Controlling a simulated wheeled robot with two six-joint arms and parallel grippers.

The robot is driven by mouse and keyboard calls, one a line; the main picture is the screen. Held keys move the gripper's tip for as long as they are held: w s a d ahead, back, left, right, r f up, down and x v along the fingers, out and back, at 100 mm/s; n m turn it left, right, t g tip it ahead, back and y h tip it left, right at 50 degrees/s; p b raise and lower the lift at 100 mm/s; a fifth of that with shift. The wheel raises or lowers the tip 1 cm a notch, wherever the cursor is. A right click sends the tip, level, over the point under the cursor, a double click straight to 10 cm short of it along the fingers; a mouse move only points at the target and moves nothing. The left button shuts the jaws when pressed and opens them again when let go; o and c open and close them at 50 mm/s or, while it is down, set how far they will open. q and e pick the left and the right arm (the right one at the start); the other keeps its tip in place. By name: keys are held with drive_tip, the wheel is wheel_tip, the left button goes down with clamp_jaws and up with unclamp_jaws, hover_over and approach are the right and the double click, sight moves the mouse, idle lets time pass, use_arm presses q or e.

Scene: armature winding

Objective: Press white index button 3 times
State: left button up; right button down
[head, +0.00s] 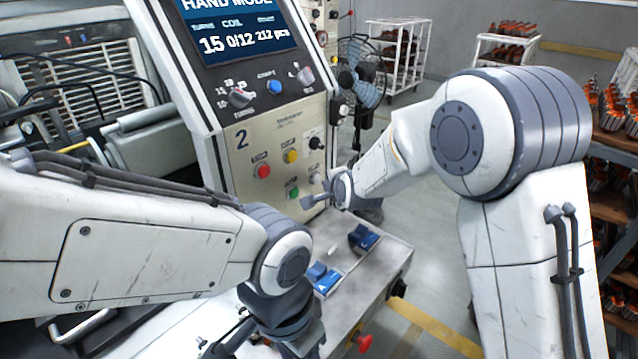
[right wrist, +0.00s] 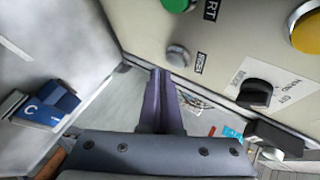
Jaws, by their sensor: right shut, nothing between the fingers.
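The white index button shows in the right wrist view (right wrist: 178,56) as a small pale round cap with a label beside it, below the green button (right wrist: 174,4). In the head view, the green button (head: 292,192) is on the lower panel, and the index button is hard to make out close to my gripper. My right gripper (head: 307,202) is shut and empty just in front of the lower panel. Its closed fingers (right wrist: 159,80) point toward the index button; a small gap seems to show, but contact is hard to judge. My left gripper (head: 300,340) is low in the head view, its fingers not clear.
The panel also has a red button (head: 263,170), a yellow button (head: 290,156) and a black selector knob (right wrist: 255,93). The screen (head: 240,30) reads HAND MODE, 15, 0/12, 212 pcs. Blue lettered pieces (head: 363,238) sit on the grey ledge below. A fan (head: 362,75) stands behind.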

drive_tip(key=shift+b, duration=0.3)
drive_tip(key=shift+a, duration=0.1)
drive_tip(key=shift+w+a, duration=0.25)
